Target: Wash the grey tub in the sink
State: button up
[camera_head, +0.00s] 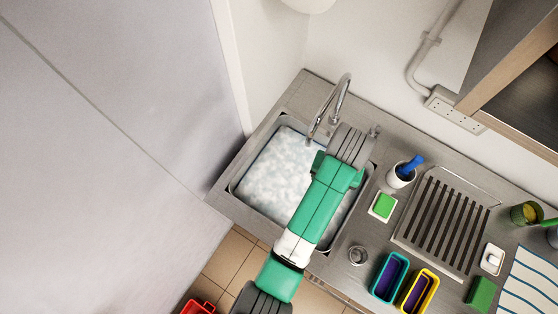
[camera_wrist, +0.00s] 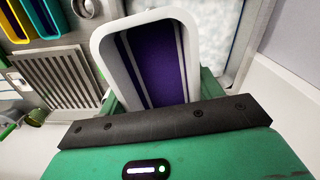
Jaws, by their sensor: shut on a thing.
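The grey tub (camera_wrist: 108,48) shows in the wrist view with a pale rim and a purple inside with light stripes. My gripper (camera_wrist: 160,95) is shut on it, with a green finger at each side of its near end. White suds (camera_wrist: 220,30) show beyond the tub's rim. In the head view the sink (camera_head: 345,222) is full of white suds (camera_head: 275,175). My arm reaches over the sink's right part and hides the tub there. How far the tub is above or in the suds cannot be told.
A curved tap (camera_head: 342,90) stands behind the sink. Right of it are a cup with a blue brush (camera_head: 401,175), a green sponge (camera_head: 383,205), a ribbed drainer (camera_head: 440,225), a teal tub (camera_head: 376,283) and a yellow tub (camera_head: 429,293). A tall pale panel (camera_head: 120,130) stands left.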

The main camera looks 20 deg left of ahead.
jog(key=shift+r, duration=1.55)
jog(key=s+a+f, duration=0.2)
jog(key=f, duration=0.1)
jog(key=shift+s+f, duration=0.15)
jog(key=shift+s, duration=0.05)
jog(key=shift+w, duration=0.15)
jog(key=shift+d, duration=0.1)
